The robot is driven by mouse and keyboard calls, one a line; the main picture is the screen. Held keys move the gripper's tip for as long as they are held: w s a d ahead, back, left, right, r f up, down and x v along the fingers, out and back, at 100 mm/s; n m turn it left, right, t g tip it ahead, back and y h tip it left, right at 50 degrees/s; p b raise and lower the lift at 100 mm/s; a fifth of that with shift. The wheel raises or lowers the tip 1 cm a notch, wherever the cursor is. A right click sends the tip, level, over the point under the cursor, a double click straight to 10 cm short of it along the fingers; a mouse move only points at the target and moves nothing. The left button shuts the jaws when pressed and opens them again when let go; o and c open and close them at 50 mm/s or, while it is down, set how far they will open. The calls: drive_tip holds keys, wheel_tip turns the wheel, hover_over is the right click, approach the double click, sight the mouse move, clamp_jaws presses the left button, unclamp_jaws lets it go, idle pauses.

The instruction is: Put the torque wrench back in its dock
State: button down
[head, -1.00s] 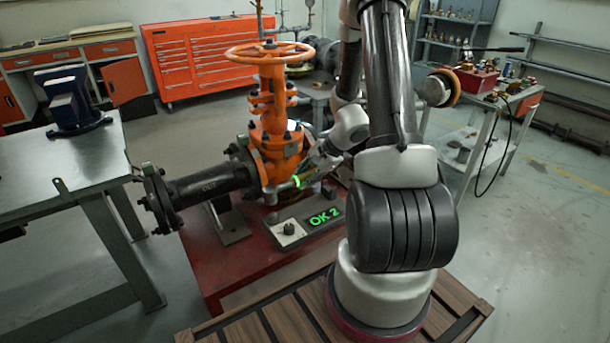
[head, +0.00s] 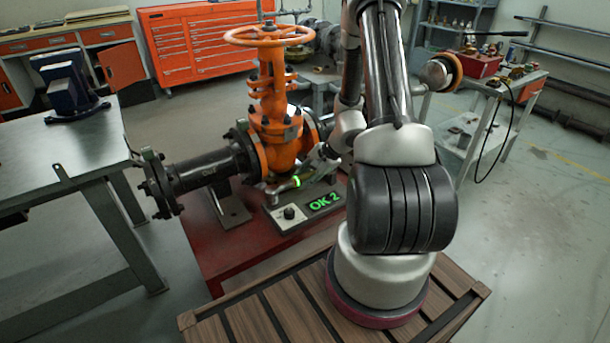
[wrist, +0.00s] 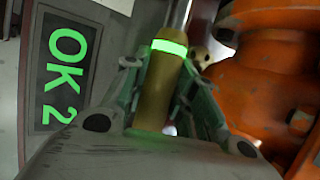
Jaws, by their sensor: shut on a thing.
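My gripper (head: 308,174) is low in front of the valve body and shut on the torque wrench (head: 296,182). In the wrist view the wrench's yellow-brown handle (wrist: 157,95), with a glowing green ring, runs between the fingers of my gripper (wrist: 165,85). A grey box (head: 289,213) with a black knob and a green "OK 2" display (head: 325,201) lies just in front of the wrench. The display also shows beside the gripper in the wrist view (wrist: 65,75). I cannot tell whether the wrench touches anything below, or which part is its dock.
The orange gate valve (head: 280,145) with its handwheel (head: 268,36) stands right behind the wrench, close to my gripper. A black flanged pipe (head: 210,170) extends left. The red stand (head: 225,250) has bare room in front. A steel table (head: 75,150) is at left.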

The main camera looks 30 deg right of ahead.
idle(0.3)
drive_tip(key=c, duration=1.1)
unclamp_jaws()
drive_tip(key=v, duration=1.2)
drive_tip(key=shift+a, duration=0.1)
